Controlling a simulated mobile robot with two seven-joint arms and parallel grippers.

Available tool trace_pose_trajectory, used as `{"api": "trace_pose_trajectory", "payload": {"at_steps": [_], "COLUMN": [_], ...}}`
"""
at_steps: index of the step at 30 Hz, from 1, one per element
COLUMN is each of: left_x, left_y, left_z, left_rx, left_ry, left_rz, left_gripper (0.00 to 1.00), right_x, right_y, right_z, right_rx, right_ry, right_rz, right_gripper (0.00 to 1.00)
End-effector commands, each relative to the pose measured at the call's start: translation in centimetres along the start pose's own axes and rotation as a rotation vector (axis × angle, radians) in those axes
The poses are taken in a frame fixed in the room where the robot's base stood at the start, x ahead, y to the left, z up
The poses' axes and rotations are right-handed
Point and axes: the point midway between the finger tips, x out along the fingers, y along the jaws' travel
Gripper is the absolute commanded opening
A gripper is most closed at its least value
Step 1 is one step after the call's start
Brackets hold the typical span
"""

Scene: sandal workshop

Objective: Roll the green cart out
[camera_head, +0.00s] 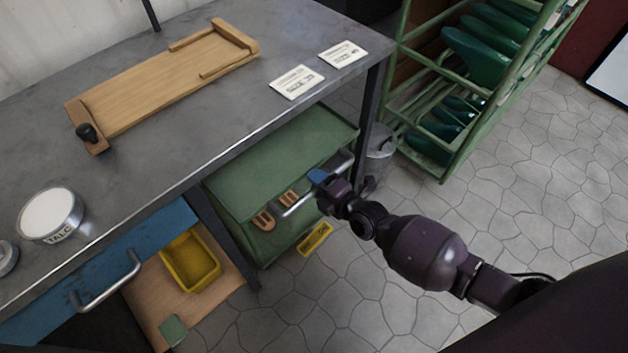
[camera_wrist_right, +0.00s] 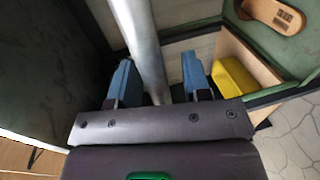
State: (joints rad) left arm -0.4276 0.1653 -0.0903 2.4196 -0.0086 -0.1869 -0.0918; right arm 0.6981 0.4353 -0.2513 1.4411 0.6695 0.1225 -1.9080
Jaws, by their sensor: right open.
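The green cart (camera_head: 275,155) stands under the grey workbench, with its handle end facing the open floor. Its metal handle (camera_head: 296,206) runs along that end and shows in the wrist view as a grey bar (camera_wrist_right: 143,40). My right gripper (camera_head: 320,178) is at the handle in the head view. In the wrist view its blue fingers (camera_wrist_right: 157,76) are open, with the bar passing between them, closer to the left finger. Whether a finger touches the bar cannot be told. My left gripper is not in view.
The workbench (camera_head: 235,90) has a leg close on each side of the cart. A grey bin (camera_head: 380,147) and a green shoe rack (camera_head: 452,165) stand to the right. A blue drawer (camera_head: 100,268) is at left.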

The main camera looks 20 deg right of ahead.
Motion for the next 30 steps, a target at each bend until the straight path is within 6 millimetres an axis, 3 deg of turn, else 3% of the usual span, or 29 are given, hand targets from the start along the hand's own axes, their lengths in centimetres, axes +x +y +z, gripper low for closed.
{"api": "trace_pose_trajectory", "payload": {"at_steps": [13, 22, 30], "left_x": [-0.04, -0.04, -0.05], "left_y": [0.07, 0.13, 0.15], "left_z": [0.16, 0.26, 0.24], "left_rx": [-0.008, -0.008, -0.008], "left_ry": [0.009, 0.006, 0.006], "left_rz": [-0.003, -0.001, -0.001], "left_gripper": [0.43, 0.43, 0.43], "right_x": [0.89, 0.87, 0.77], "right_y": [0.11, 0.08, 0.08], "right_z": [0.0, 0.0, 0.0], "right_rx": [0.0, 0.0, 0.0], "right_ry": [0.0, 0.0, 0.0], "right_rz": [0.001, 0.001, 0.001], "right_gripper": [0.44, 0.0, 0.0]}}
